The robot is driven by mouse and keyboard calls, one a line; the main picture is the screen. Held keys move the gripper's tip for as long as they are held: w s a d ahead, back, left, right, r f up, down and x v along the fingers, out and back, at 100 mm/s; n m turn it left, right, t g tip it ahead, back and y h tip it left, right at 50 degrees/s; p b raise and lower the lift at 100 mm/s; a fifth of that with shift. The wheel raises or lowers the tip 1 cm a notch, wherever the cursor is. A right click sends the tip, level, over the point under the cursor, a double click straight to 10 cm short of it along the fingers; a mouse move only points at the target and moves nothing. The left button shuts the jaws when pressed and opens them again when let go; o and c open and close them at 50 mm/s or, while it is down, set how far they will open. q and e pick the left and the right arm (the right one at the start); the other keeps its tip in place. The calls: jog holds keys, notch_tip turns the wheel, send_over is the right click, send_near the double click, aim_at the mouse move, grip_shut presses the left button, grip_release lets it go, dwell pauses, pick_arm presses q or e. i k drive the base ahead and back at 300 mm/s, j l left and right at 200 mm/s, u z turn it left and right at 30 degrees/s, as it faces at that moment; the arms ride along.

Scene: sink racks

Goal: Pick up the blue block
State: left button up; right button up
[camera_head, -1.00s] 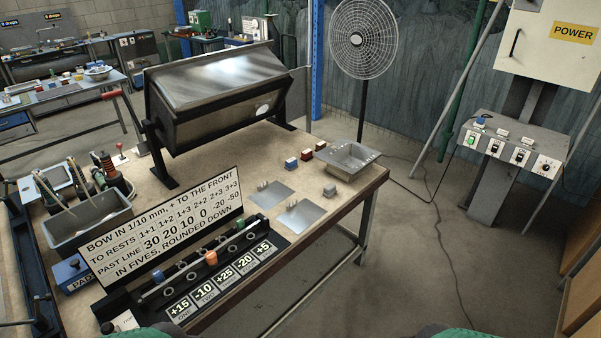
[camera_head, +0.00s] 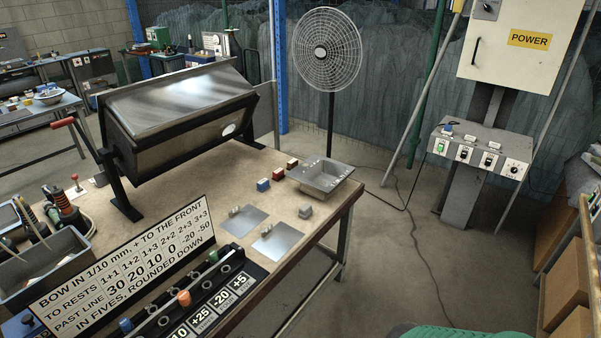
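A small blue block (camera_head: 263,185) with a pale upper part stands on the worktable (camera_head: 335,206), left of a shallow metal tray (camera_head: 322,176). A red block (camera_head: 279,174) stands just behind it and to its right. A grey block (camera_head: 305,211) stands nearer the table's right edge. Nothing touches the blue block. Neither of my grippers is in view.
Two flat metal plates (camera_head: 277,241) lie in front of the blocks. A lettered sign (camera_head: 125,262) and a peg rail fill the table's front left. A fan (camera_head: 327,50) and a power cabinet (camera_head: 520,45) stand beyond.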

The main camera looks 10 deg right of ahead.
aim_at(262, 185)
jog(key=i+l, duration=0.35)
jog(key=i+l+u, duration=0.15)
jog(key=i+l, duration=0.6)
jog(key=i+l+u, duration=0.1)
jog(key=i+l, duration=0.25)
jog(key=l, duration=0.15)
jog(key=i+l+u, duration=0.1)
jog(key=i+l, duration=0.55)
jog(key=l, duration=0.25)
jog(key=i+l+u, duration=0.1)
jog(key=i+l, duration=0.25)
jog(key=l, duration=0.15)
jog(key=i+l+u, duration=0.1)
jog(key=i+l, duration=0.2)
jog(key=l, duration=0.15)
